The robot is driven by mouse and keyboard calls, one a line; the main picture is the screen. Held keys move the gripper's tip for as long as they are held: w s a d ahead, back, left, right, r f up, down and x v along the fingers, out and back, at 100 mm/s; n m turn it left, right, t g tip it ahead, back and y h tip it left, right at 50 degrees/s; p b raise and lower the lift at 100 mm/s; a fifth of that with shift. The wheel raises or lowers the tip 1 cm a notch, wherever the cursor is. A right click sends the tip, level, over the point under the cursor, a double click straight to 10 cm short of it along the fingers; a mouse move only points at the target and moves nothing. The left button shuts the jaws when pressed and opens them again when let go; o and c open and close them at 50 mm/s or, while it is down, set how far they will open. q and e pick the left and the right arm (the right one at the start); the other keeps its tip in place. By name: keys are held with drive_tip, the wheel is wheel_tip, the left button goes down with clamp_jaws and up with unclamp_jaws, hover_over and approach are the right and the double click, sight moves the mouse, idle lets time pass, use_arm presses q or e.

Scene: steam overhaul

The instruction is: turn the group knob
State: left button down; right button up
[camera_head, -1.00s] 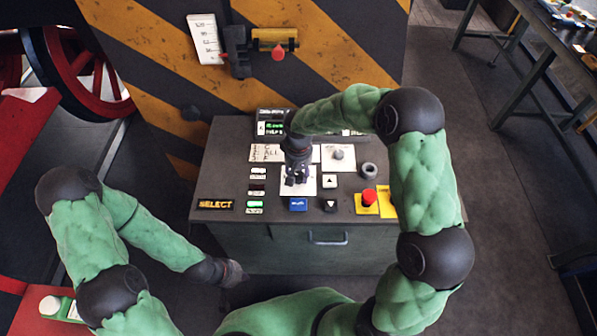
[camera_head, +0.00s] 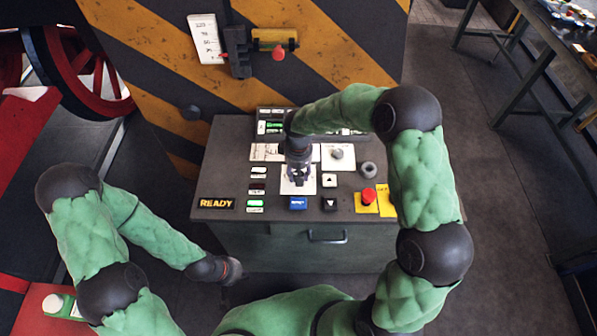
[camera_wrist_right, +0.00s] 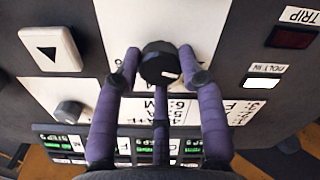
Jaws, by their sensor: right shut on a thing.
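The group knob (camera_wrist_right: 160,63) is a round black knob with a white mark, on a white plate (camera_wrist_right: 107,20) of the console. In the right wrist view my right gripper (camera_wrist_right: 159,68) has its purple-grey fingers around the knob, shut on it. In the head view the right gripper (camera_head: 298,178) points down at the white plate and hides most of the knob. My left gripper (camera_head: 232,271) hangs low at the left, in front of the console, away from the knob. Its fingers are too small and dark to tell open from shut.
The console (camera_head: 228,150) carries a lit READY sign (camera_head: 216,203), a blue button (camera_head: 298,203), arrow buttons (camera_head: 330,181), a smaller knob (camera_head: 337,153) and a red mushroom button (camera_head: 369,196). A striped panel (camera_head: 150,50) stands behind. Floor is free at the right.

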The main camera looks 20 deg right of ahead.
drive_tip(key=o, duration=1.1)
drive_tip(key=shift+o, duration=0.2)
wheel_tip(320, 180, up, 12)
